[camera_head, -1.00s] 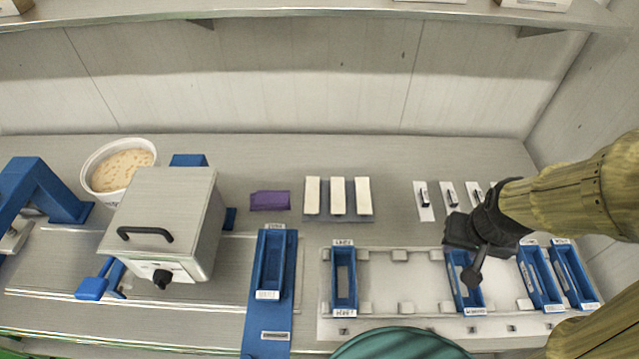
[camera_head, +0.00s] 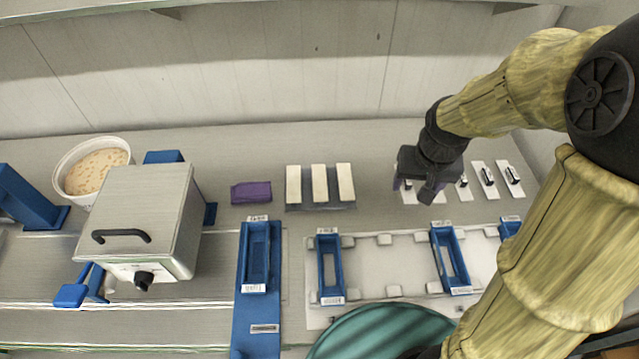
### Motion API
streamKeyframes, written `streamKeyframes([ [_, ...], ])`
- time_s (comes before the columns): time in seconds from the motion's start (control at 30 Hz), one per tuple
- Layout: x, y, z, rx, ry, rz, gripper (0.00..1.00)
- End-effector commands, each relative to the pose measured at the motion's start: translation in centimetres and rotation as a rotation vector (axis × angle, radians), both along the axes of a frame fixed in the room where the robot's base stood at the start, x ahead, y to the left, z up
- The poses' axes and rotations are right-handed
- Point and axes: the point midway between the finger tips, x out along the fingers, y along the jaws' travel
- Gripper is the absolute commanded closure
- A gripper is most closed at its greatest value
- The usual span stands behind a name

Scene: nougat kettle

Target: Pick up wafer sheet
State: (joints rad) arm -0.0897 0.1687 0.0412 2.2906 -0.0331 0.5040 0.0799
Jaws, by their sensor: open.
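Three cream, upright-looking strips, which look like the wafer sheets, stand side by side on a grey holder (camera_head: 320,207) at the back middle: left (camera_head: 293,184), middle (camera_head: 319,184) and right (camera_head: 345,183). My gripper (camera_head: 414,187) is open, to the right of these strips and apart from them. It is over the leftmost white plate with a dark handle, and hides part of that plate. Nothing shows between its fingers, though the view there is small and dark.
White plates with dark handles (camera_head: 486,180) stand at the right. Blue trays (camera_head: 330,266) sit on a pale board (camera_head: 385,262) in front. A purple block (camera_head: 251,192), a metal box (camera_head: 140,220) and a tub (camera_head: 95,170) are to the left. A teal round thing (camera_head: 380,335) is at the front.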

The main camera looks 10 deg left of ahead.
Motion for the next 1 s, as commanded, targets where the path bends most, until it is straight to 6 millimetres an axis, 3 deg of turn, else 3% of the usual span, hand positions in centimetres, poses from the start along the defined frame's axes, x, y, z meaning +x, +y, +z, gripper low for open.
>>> streamKeyframes([
  [0.1,4.2,3.6,-0.7,-0.002,0.033,0.048,0.35],
  [0.3,9.5,10.2,-1.8,-0.009,0.087,0.107,0.35],
  [0.6,14.2,20.6,-4.4,-0.025,0.156,0.171,0.35],
  [0.77,14.8,23.2,-5.1,-0.03,0.176,0.177,0.35],
  [1.0,14.9,23.5,-5.1,-0.03,0.178,0.176,0.35],
])
